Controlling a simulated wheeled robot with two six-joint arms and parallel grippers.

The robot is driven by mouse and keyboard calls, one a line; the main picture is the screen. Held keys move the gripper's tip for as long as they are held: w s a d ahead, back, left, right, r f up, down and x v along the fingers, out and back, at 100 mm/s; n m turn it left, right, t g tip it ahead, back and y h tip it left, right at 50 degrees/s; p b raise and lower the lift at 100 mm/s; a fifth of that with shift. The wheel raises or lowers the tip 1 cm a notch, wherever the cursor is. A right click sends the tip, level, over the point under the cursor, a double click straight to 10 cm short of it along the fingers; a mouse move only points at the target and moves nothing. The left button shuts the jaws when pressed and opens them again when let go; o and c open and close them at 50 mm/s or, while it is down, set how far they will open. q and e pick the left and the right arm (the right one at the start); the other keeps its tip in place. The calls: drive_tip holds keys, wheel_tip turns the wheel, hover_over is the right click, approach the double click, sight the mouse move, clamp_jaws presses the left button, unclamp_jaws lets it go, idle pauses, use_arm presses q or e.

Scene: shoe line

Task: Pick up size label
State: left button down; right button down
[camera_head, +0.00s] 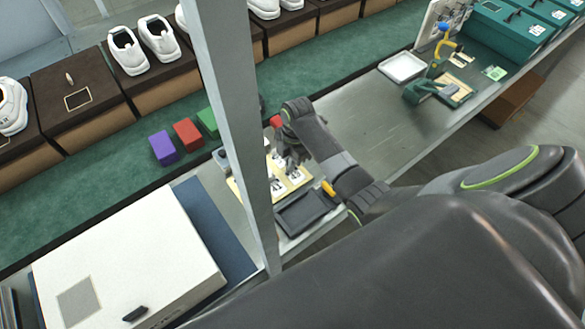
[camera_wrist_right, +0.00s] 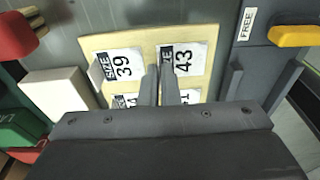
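The size labels lie on a pale yellow board in the right wrist view: size 39 (camera_wrist_right: 122,66), size 43 (camera_wrist_right: 190,58), and two more partly hidden behind my gripper. The board (camera_wrist_right: 140,38) also shows in the head view (camera_head: 305,186), partly behind a grey post. My right gripper (camera_wrist_right: 160,68) points down over the board, its fingers close together beside the left edge of the size 43 label. I cannot tell whether a label is between them. In the head view the right gripper (camera_head: 284,160) is over the labels. My left gripper is not in view.
A grey post (camera_head: 235,110) stands left of my right arm. A dark tray (camera_head: 303,212) lies near the board. Purple (camera_head: 163,147), red (camera_head: 187,134) and green (camera_head: 208,121) blocks stand by the green belt. A white box (camera_head: 130,255) lies at lower left.

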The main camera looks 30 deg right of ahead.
drive_tip(key=shift+r, duration=0.1)
wheel_tip(320, 180, up, 10)
drive_tip(key=shift+b, duration=0.35)
idle(0.3)
drive_tip(key=shift+d, duration=0.1)
idle(0.3)
